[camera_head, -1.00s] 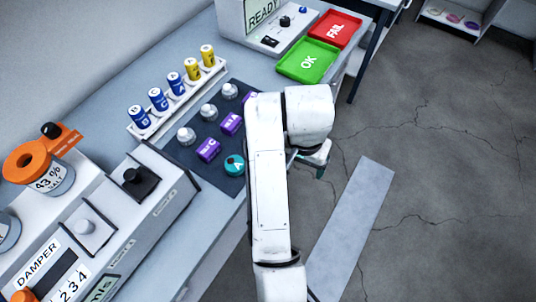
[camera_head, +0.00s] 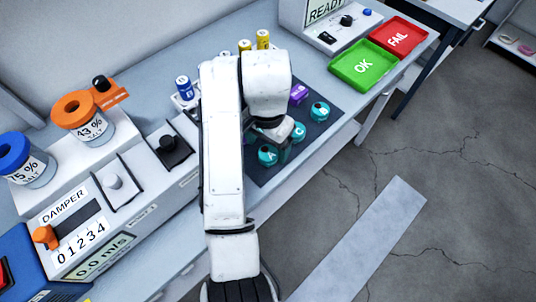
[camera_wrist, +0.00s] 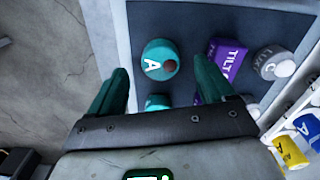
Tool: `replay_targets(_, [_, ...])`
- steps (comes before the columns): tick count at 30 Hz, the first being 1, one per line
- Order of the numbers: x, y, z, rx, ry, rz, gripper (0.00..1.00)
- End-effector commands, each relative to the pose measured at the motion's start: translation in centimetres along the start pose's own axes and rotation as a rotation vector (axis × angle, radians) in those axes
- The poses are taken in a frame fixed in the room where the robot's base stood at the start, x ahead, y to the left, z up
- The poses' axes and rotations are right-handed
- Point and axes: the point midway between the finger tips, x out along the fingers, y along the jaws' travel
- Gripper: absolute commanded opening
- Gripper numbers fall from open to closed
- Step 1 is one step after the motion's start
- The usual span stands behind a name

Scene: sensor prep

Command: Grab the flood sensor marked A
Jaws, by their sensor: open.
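The flood sensor marked A (camera_head: 267,155) is a round teal puck with a white letter, near the front edge of the dark mat. Teal sensors C (camera_head: 298,131) and B (camera_head: 320,110) stand farther along the mat. Another teal puck (camera_wrist: 157,102) is partly hidden by my gripper. My arm hides part of the mat in the head view.
A battery rack lies behind, largely hidden by my arm. Green OK (camera_head: 362,66) and red FAIL (camera_head: 398,36) trays lie at right.

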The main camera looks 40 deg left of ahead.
Motion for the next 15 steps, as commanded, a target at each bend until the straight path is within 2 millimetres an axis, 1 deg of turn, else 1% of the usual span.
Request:
replay_targets(6, [3.1,-0.1,-0.3,0.0,-0.002,0.002,0.82])
replay_targets(9, [4.0,-0.1,-0.3,0.0,-0.001,0.002,0.82])
replay_targets(15, [4.3,-0.1,-0.3,0.0,0.0,0.0,0.82])
